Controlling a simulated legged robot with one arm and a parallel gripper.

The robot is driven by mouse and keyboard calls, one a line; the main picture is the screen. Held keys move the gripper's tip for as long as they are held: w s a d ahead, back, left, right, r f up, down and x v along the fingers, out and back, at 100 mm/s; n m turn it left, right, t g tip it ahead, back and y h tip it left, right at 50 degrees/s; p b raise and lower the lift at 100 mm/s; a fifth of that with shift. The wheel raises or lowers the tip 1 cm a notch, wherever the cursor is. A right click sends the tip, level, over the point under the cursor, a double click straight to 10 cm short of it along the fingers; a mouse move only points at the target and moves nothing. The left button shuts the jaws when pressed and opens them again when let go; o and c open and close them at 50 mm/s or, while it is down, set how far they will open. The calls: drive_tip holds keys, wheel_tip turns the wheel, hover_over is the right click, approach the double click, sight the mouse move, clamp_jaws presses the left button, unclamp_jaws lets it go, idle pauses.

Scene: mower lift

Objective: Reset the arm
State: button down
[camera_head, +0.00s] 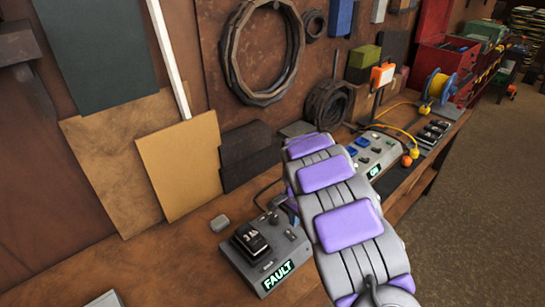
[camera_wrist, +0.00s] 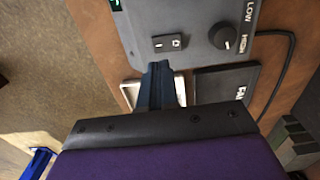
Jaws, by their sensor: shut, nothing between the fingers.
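My gripper (camera_wrist: 158,68) shows in the wrist view with its dark blue fingers shut together and nothing between them. The fingertips overlap the lower edge of a grey control box (camera_wrist: 193,28) with a rocker switch and a LOW/HIGH knob (camera_wrist: 222,38); I cannot tell whether they touch it. In the head view my purple and grey arm reaches out over the bench, and its end is mostly hidden. A grey box (camera_head: 292,245) with a lit FAULT display and a black block on top (camera_head: 250,241) stands left of my arm.
A second grey box (camera_head: 364,143) with a lit ON display stands beyond my arm. A yellow cable reel (camera_head: 438,87) and a red toolbox (camera_head: 437,55) are farther back. Boards (camera_head: 180,165) lean on the wall at left. The floor (camera_head: 480,200) at right is clear.

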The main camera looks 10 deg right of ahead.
drive_tip(key=shift+r, duration=0.1)
drive_tip(key=s+d+r+n, duration=0.1)
drive_tip(key=s+r+n, duration=0.1)
drive_tip(key=s+r, duration=0.65)
drive_tip(key=s+d+r+n, duration=0.2)
drive_tip(key=s+r, duration=0.4)
drive_tip(key=s, duration=0.5)
drive_tip(key=s+a+r+n+g, duration=0.1)
drive_tip(key=s+n, duration=0.2)
drive_tip(key=s, duration=0.8)
drive_tip(key=s+a+r+n, duration=0.1)
drive_tip(key=s+a+n, duration=0.1)
drive_tip(key=s, duration=0.9)
drive_tip(key=shift+s+r+n+g+b, duration=0.3)
drive_tip(key=shift+s+n+g+b, duration=0.1)
drive_tip(key=shift+n, duration=0.5)
